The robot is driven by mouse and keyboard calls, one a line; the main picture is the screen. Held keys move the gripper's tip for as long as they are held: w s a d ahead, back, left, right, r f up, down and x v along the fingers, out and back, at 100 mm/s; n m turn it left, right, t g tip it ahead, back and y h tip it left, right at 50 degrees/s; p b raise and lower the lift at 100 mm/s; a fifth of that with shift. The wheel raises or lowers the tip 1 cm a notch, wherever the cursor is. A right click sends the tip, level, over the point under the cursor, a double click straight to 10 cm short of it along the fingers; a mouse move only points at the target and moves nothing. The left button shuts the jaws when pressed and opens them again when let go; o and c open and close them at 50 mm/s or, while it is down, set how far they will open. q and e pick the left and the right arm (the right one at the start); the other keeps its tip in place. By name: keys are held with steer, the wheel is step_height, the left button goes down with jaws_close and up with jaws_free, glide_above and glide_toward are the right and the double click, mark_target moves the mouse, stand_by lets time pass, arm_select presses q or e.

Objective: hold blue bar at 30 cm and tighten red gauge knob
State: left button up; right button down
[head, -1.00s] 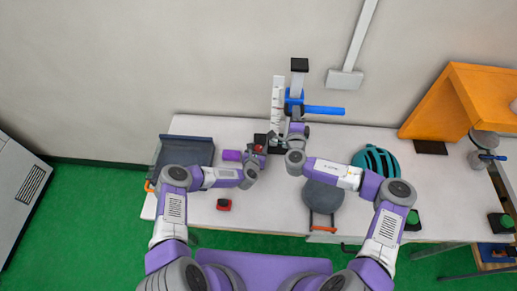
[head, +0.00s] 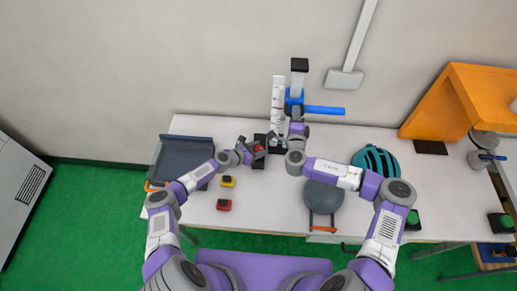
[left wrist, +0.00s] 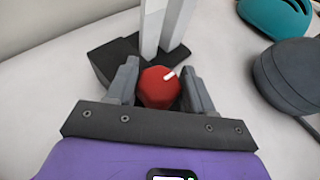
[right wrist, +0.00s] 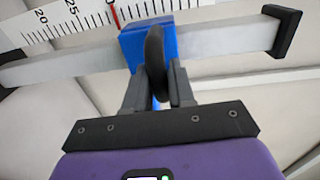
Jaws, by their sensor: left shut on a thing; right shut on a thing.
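The blue bar (head: 324,110) sticks out to the right from a blue collar (right wrist: 140,42) on the upright grey post (right wrist: 235,38). My right gripper (right wrist: 160,88) is shut on a dark round-edged part at the front of the collar. A white scale (head: 278,92) stands beside the post. In the right wrist view its red mark is close to the collar, past 25; the nearest number is partly cut off. The red knob (left wrist: 158,88) with a white pointer sits at the dark base (left wrist: 112,62). My left gripper (left wrist: 160,92) is shut around this knob.
A dark tray (head: 170,142), a yellow button (head: 228,181) and a red button (head: 224,205) are at left on the white table (head: 265,212). A grey round object (head: 323,197), a teal helmet (head: 374,160) and an orange stand (head: 440,110) are at right.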

arm_select(q)
steer(key=shift+a+m+g, duration=0.1)
steer(key=shift+m+g, duration=0.2)
stand_by(0.4)
steer(key=o, duration=1)
steer(key=v, duration=1.2)
steer(key=shift+a+f, duration=0.15)
steer(key=shift+f, duration=0.05)
arm_select(e)
steer(key=c, duration=1.1)
jaws_free()
